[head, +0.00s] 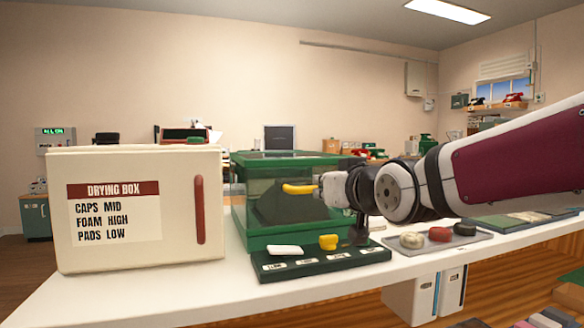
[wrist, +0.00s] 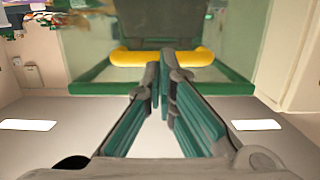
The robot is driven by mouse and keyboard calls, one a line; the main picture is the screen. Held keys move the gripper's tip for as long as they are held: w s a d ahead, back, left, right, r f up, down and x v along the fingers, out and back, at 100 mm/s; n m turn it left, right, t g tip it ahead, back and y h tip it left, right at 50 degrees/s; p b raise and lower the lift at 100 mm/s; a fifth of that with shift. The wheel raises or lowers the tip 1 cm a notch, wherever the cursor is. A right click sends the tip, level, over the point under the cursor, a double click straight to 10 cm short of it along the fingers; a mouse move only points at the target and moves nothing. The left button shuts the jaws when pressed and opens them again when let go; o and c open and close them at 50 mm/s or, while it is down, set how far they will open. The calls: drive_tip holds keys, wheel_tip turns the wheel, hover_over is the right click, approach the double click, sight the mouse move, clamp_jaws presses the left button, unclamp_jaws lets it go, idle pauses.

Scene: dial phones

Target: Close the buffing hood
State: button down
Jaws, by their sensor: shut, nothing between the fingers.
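The buffing hood (head: 262,236) is a green-framed box with clear panes on the white counter, right of the drying box. A dark sloped shape shows inside it. Its yellow handle (head: 298,189) lies across the front pane, and I cannot tell whether the hood is fully shut. My gripper (head: 321,192) is at the right end of the handle. In the wrist view the yellow handle (wrist: 130,58) runs across behind my gripper's shut fingertips (wrist: 160,66), which hold nothing. They overlap the handle's middle there; whether they touch it is unclear.
The cream drying box (head: 135,250) stands close on the left, with a red handle. A grey tray (head: 470,242) with several small pads lies to the right under my arm.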

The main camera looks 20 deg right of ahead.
drive_tip(key=shift+w+f, duration=0.15)
drive_tip(key=shift+f, duration=0.65)
drive_tip(key=s+r, duration=0.2)
drive_tip(key=s, duration=1)
drive_tip(key=s+a+f+g, duration=0.2)
drive_tip(key=s+f+g, duration=0.25)
drive_tip(key=f, duration=0.35)
drive_tip(key=s+a+f+g, duration=0.2)
drive_tip(key=s+f+g, duration=0.25)
drive_tip(key=f, duration=0.25)
drive_tip(key=s+a+f+g+p, duration=0.1)
drive_tip(key=s+f+g, duration=0.3)
drive_tip(key=s, duration=0.4)
drive_tip(key=s+a+f+g, duration=0.1)
drive_tip(key=s+f+g, duration=0.2)
drive_tip(key=s, duration=0.6)
wheel_tip(320, 180, up, 40)
drive_tip(key=t+p, duration=0.4)
drive_tip(key=p, duration=3.4)
drive_tip(key=shift+w+f, duration=0.25)
drive_tip(key=shift+w, duration=0.05)
